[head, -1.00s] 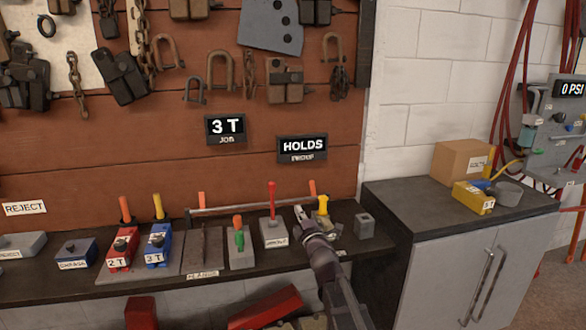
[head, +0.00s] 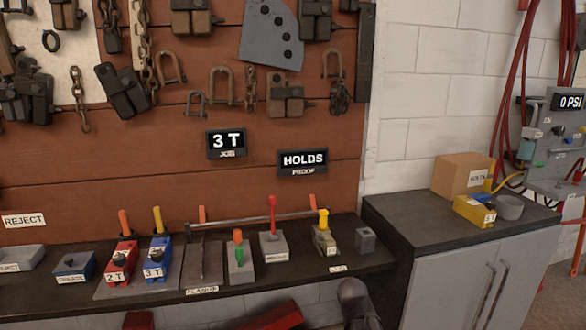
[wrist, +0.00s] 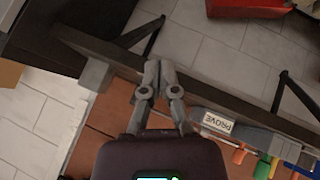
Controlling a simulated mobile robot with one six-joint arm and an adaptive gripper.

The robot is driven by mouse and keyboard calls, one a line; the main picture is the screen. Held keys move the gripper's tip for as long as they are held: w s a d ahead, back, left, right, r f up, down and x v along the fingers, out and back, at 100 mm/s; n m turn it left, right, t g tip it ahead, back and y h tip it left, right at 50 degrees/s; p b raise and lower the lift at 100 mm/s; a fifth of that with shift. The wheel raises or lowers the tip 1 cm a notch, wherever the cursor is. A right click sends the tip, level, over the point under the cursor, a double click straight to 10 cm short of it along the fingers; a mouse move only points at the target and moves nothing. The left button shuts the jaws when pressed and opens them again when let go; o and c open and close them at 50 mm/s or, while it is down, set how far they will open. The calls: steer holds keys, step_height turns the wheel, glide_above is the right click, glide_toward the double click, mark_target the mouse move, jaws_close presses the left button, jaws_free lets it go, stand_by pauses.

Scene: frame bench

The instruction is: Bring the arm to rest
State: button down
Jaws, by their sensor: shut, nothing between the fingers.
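My gripper (wrist: 150,80) shows in the wrist view with its fingers together and nothing between them. It is in free space, with the bench edge and the tiled floor behind it. In the head view only a dark part of my arm shows at the bottom, in front of the bench edge; the fingers are out of that view. The bench (head: 60,294) carries a red 2 T jack (head: 120,262) and a blue 3 T jack (head: 157,258). A grey block with a red lever (head: 272,243) and one with a yellow top (head: 324,238) stand to their right.
Signs on the board read "3 T" (head: 226,143) and "HOLDS" (head: 303,162). A grey cabinet (head: 455,270) at the right bears a cardboard box (head: 462,176) and a yellow block (head: 474,211). A red object (wrist: 248,7) lies on the floor.

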steer(key=s+f+m+g+y, duration=0.1)
steer(key=s+f+m+g, duration=0.2)
steer(key=s, duration=0.5)
steer(key=s+f+m+g+y, duration=0.1)
steer(key=s+f+m+g, duration=0.1)
steer(key=s+g, duration=0.45)
step_height(320, 180, up, 16)
steer(key=s+t+p, duration=0.1)
steer(key=p, duration=1.5)
steer(key=shift+s, duration=0.15)
